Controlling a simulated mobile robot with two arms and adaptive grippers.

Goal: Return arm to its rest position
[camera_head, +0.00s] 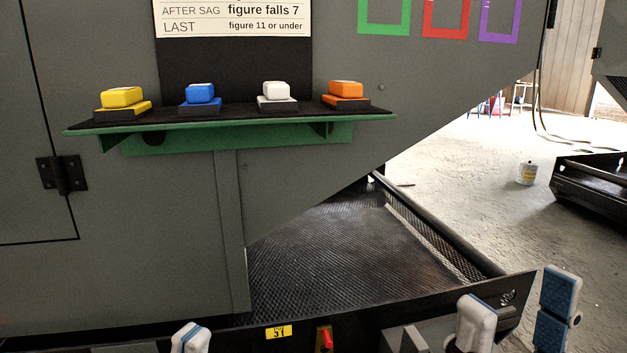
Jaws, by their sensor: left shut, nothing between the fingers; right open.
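My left gripper (190,338) shows only as white and blue fingertips at the bottom edge, left of centre. It is shut, with nothing seen in it. My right gripper (517,312) is at the lower right, with its two white and blue fingers spread apart and empty. Both are low in the picture, well below the green shelf and touching nothing that I can see. Most of both arms is out of the frame.
A green shelf (235,134) on the grey enclosure wall (120,230) holds yellow (122,97), blue (200,93), white (275,90) and orange (345,90) blocks. Below is a dark mesh-floored tray (330,245). A can (527,172) stands on open floor at right.

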